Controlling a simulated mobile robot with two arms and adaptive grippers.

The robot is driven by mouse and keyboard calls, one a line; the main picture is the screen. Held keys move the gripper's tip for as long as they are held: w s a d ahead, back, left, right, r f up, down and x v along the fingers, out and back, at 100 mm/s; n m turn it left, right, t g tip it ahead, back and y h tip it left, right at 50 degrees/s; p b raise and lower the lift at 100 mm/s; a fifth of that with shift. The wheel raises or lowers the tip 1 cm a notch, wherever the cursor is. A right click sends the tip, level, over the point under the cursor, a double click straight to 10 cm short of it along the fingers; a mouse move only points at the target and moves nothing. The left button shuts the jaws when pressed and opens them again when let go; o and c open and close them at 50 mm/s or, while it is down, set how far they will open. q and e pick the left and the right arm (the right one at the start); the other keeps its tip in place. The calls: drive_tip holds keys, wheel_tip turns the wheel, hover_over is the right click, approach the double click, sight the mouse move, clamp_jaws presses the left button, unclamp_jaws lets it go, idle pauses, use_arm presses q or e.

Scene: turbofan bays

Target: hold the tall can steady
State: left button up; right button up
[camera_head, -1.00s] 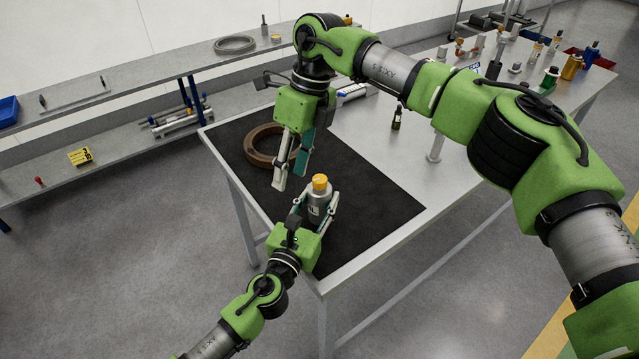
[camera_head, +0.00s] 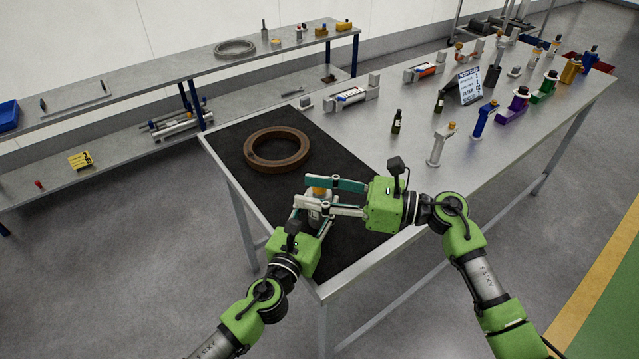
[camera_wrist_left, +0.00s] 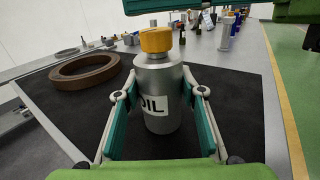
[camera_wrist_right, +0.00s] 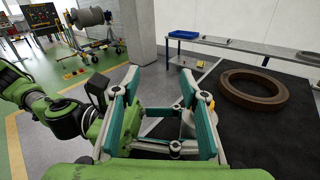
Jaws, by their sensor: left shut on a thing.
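The tall can is a grey cylinder labelled OIL with a yellow cap, upright on the black mat (camera_head: 375,205). It shows clearly in the left wrist view (camera_wrist_left: 158,82) and partly in the head view (camera_head: 314,213). My left gripper (camera_wrist_left: 160,97) is shut on the can's body, one finger on each side. My right gripper (camera_head: 301,192) comes in from the right at the height of the cap (camera_head: 319,191). Its fingers are apart in the right wrist view (camera_wrist_right: 160,78), where one finger partly hides the can. Touch between right fingers and cap cannot be told.
A brown ring (camera_head: 277,150) lies on the mat behind the can. Bottles, tools and a sign (camera_head: 469,86) stand farther right on the table. A long shelf (camera_head: 150,85) runs behind. The mat around the can is mostly clear.

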drive_tip(key=d+f+m+t+h, duration=0.2)
drive_tip(key=d+f+t, duration=0.25)
drive_tip(key=d, duration=0.65)
drive_tip(key=shift+t, duration=0.45)
drive_tip(key=x, duration=0.7)
drive_tip(key=r+x, duration=0.1)
drive_tip(key=x, duration=0.3)
drive_tip(key=shift+a, duration=0.4)
clamp_jaws()
